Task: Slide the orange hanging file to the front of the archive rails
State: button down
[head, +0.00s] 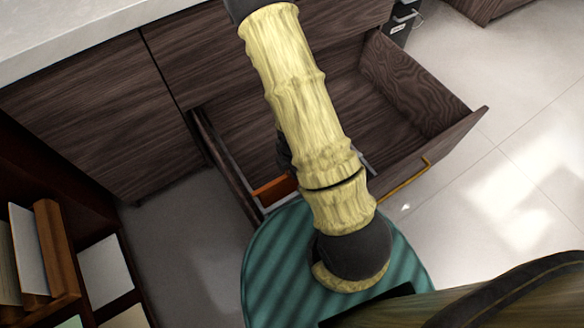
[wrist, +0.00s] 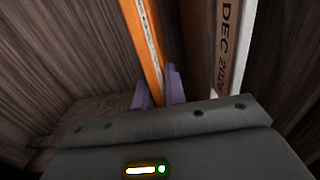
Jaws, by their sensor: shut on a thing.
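The orange hanging file (head: 272,190) hangs near the front of the open drawer, by the left rail (head: 232,160). My arm covers part of it in the head view. In the wrist view the orange file (wrist: 138,45) runs up from my gripper (wrist: 158,90), with a pale strip along its edge. The two purple fingers are shut on the file, one on each side. My gripper is mostly hidden behind my arm in the head view.
The open wooden drawer (head: 398,85) surrounds the file. A dark shelf with books (head: 50,245) is at the left. Tiled floor (head: 520,110) lies clear at the right.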

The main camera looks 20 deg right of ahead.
jog(key=c, duration=1.4)
grip_release()
jog(key=shift+o, duration=0.2)
notch_tip(320, 180, up, 17)
jog(key=p, duration=1)
jog(key=shift+r, duration=0.2)
jog(key=shift+s, duration=0.1)
